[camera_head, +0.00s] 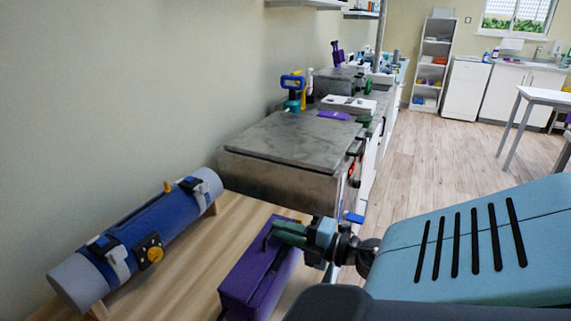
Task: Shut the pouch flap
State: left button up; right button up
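A purple box-shaped thing (252,277), which may be the pouch, sits on the wooden table (195,270) at the bottom middle. Its far top end and right side are partly covered by my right gripper, and I cannot make out a separate flap. My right gripper (276,236) reaches in from the right, with its dark green fingers over the far top part of the purple thing. I cannot tell whether they touch it or how far apart they are. My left gripper is not in view.
A blue roll (133,242) with grey ends, straps and a yellow knob lies on wooden supports at the left. A grey stone-like block (290,145) stands behind the table, with tools beyond it.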

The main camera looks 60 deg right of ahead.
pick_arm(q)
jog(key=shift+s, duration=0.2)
pick_arm(e)
jog(key=shift+s, duration=0.1)
jog(key=shift+s+d+f, duration=0.1)
jog(key=shift+s, duration=0.15)
pick_arm(q)
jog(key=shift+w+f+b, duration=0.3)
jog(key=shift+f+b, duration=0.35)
jog(key=shift+b, duration=0.25)
pick_arm(e)
jog(key=s, duration=0.7)
jog(key=shift+d, duration=0.35)
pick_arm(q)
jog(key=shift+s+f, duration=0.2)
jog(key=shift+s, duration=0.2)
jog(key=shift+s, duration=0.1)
pick_arm(e)
jog(key=shift+s, duration=0.1)
